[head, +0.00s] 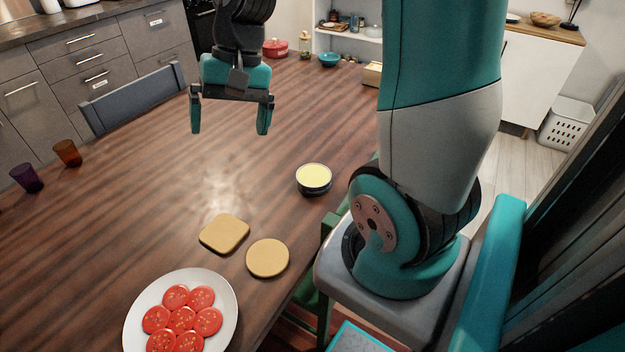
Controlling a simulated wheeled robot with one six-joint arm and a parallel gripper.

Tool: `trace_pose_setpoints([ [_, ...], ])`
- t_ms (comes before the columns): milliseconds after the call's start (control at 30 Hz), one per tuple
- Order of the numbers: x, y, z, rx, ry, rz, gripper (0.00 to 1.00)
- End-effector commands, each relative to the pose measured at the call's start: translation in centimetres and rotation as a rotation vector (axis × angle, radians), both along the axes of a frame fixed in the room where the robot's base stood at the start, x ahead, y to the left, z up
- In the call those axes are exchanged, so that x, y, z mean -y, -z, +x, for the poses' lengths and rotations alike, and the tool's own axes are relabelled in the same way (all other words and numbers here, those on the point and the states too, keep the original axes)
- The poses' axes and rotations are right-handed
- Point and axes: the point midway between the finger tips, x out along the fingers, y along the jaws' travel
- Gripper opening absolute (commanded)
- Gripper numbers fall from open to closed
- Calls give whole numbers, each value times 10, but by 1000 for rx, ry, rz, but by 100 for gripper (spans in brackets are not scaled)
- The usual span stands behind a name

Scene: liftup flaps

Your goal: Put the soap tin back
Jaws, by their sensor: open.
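A round dark tin with a pale yellow top (313,180) stands upright on the wooden table near its right edge. It may be the soap tin; I see no label that says so. My gripper (229,131) hangs above the table, left of this tin and farther back, pointing down. Its two teal fingers are wide apart with nothing between them. It is clear of the tin and touches nothing that I can see.
Two tan coasters or slices (224,233) and a white plate (138,318) with tomato slices lie at the front. Purple (27,178) and orange (67,153) cups stand left. A red pot (275,48), blue bowl (328,59) and box (372,74) are behind. The table's middle is clear.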

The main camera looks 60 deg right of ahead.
Motion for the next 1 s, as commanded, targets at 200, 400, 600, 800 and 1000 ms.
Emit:
trace_pose_setpoints([
  [200, 135, 44, 5, -198, 642, 54, 100],
  [400, 222, 77, -26, -330, 1067, 114, 100],
  [600, 256, 94, -48, -388, 1249, 146, 100],
  [800, 247, 124, -47, -401, 1265, 151, 100],
  [1000, 229, 166, -41, -399, 1262, 150, 100],
])
